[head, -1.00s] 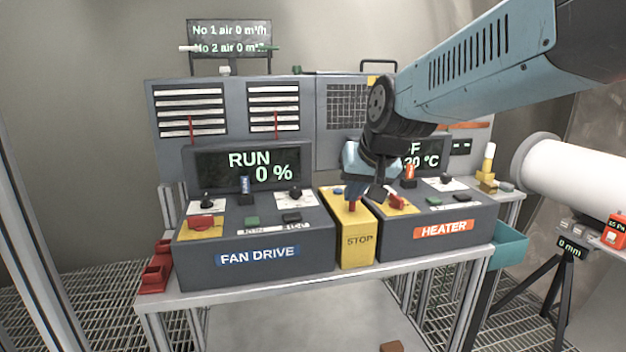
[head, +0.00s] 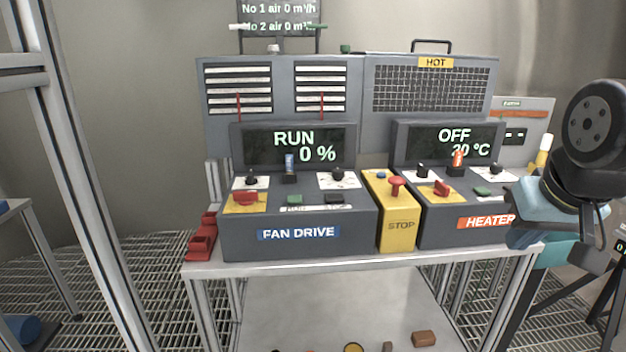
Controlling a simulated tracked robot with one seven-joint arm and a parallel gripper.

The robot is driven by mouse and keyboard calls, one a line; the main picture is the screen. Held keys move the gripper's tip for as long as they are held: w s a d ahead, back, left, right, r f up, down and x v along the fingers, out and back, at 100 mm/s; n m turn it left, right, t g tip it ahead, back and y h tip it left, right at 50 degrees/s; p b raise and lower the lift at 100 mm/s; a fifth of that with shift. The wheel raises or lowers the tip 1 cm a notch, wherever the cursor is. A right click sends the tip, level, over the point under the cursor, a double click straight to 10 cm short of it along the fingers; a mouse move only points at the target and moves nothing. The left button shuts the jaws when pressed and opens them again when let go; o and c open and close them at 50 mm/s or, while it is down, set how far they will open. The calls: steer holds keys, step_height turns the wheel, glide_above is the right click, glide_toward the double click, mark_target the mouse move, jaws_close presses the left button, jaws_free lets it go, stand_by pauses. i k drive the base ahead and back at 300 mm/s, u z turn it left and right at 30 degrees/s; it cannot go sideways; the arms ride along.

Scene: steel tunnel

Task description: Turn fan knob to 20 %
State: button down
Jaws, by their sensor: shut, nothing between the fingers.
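The fan drive box (head: 297,234) stands on the bench at centre left. Its screen (head: 293,148) reads RUN 0 %. Two black knobs sit on white plates on its top, a left one (head: 251,177) and a right one (head: 337,174); I cannot read their scales. A red switch (head: 246,198) on a yellow plate, a blue-capped lever (head: 290,166), a green button (head: 294,199) and a black button (head: 335,198) are beside them. My gripper (head: 530,236) hangs at the right, by the heater's right end, well apart from the fan knobs. It is shut and empty; its fingertips are hard to make out.
A yellow STOP box (head: 398,227) with a red button stands between fan drive and heater box (head: 452,232), whose screen reads OFF, 20 °C. Red holders (head: 202,238) stand at the bench's left end. A metal post (head: 85,170) rises at left. The air above the fan drive is clear.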

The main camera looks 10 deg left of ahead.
mark_target(338, 174)
steer(key=z, duration=0.05)
steer(key=k, duration=1.05)
steer(key=u, duration=0.6)
steer(key=i, duration=1.55)
steer(key=z, duration=0.1)
